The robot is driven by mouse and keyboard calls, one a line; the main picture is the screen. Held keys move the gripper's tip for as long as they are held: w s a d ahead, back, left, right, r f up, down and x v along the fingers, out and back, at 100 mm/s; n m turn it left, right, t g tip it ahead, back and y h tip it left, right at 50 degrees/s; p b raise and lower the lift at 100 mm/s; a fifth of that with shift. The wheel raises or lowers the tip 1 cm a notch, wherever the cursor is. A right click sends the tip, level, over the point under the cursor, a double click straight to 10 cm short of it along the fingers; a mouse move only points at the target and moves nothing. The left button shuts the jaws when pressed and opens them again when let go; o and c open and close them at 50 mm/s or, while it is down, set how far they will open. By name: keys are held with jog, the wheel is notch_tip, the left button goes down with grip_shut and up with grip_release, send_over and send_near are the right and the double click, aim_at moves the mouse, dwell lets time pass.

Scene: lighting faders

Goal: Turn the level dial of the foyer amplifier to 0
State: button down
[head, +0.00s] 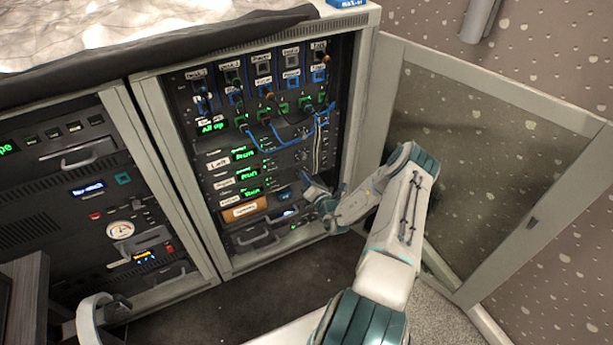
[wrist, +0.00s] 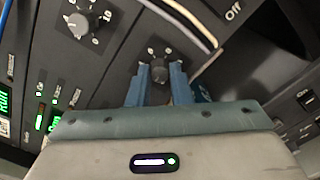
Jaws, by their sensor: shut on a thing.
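My gripper (wrist: 159,80) is shut on a dark round dial (wrist: 159,70), with one blue finger on each side of it. Marks show on the panel around the dial, but its pointer setting is not clear. Another dial (wrist: 88,22) with a numbered scale sits up and to the left, apart from the gripper. In the head view my gripper (head: 311,188) is at the right side of the lower amplifier rows. Those rows have green displays (head: 251,191) and white labels (head: 222,183). I cannot read which label is the foyer one.
The open cabinet door (head: 480,160) stands to the right of my arm. A second rack (head: 60,200) stands at left. Floor (head: 240,300) is clear in front.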

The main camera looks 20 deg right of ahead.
jog(key=shift+n+p, duration=1.4)
jog(key=shift+n, duration=3.5)
jog(key=c, duration=1.3)
grip_release()
jog(key=s+p, duration=0.1)
jog(key=s, duration=1.3)
jog(key=shift+d+p, duration=0.25)
jog(key=shift+p, duration=0.05)
